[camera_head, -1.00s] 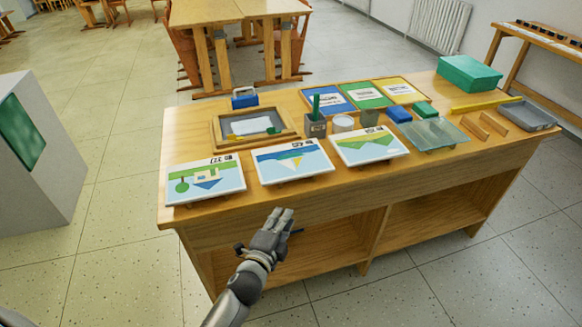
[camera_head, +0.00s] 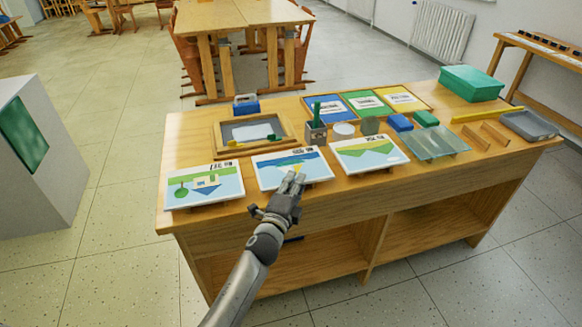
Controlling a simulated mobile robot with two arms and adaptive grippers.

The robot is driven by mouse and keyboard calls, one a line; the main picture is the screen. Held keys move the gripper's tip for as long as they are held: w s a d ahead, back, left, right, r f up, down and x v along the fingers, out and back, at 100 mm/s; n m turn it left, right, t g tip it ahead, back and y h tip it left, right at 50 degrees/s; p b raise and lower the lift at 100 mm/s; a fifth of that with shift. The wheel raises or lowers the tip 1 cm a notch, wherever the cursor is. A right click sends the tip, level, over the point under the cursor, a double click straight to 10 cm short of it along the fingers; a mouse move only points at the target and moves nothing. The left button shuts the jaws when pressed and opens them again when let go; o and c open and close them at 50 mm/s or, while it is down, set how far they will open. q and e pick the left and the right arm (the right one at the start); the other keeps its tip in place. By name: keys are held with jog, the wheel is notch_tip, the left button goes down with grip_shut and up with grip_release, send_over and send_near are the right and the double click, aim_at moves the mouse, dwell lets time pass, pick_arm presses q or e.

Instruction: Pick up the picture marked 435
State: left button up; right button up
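Three pictures lie in a row along the front of the wooden table, and their printed numbers are too small to read surely. The left picture (camera_head: 203,185) shows a house shape and a round green tree. The right picture (camera_head: 369,154) has green and yellow hills. My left gripper (camera_head: 292,178) is in front of the middle picture and covers part of its front edge. I cannot tell if it touches the picture or how far its fingers are apart. My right gripper is out of view.
The table (camera_head: 330,194) has open shelves below. Behind the pictures stand a wooden tray (camera_head: 217,140), a grey pot (camera_head: 315,135) with a green tool, and blue and green blocks. A clear green tray (camera_head: 435,143) and a green box (camera_head: 471,83) are at the right.

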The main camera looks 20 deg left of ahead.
pick_arm(q)
jog(key=shift+w+f, duration=0.1)
jog(key=shift+w, duration=0.9)
grip_shut()
